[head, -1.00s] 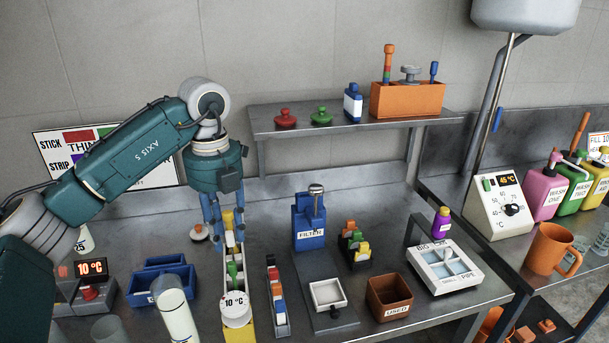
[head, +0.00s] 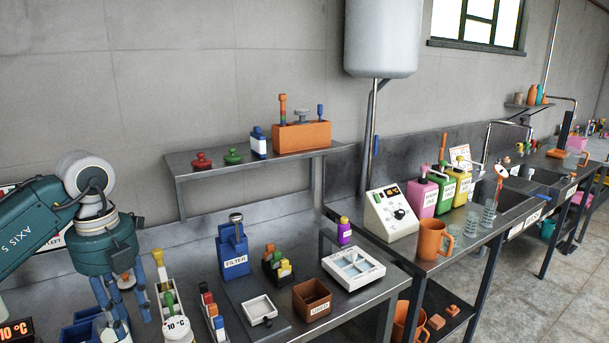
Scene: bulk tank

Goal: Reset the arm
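My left gripper (head: 121,301) hangs from the green arm at the lower left of the head view, with its blue fingers pointing down. The fingers are spread apart and nothing shows between them. A blue tray (head: 82,332) is partly hidden behind and below the fingers. My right gripper is outside the view.
A blue filter box (head: 233,255), a brown used bin (head: 312,298) and a white divided box (head: 353,267) stand on the bench. A shelf (head: 250,160) hangs above. An orange mug (head: 434,240) and wash bottles (head: 443,187) are to the right.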

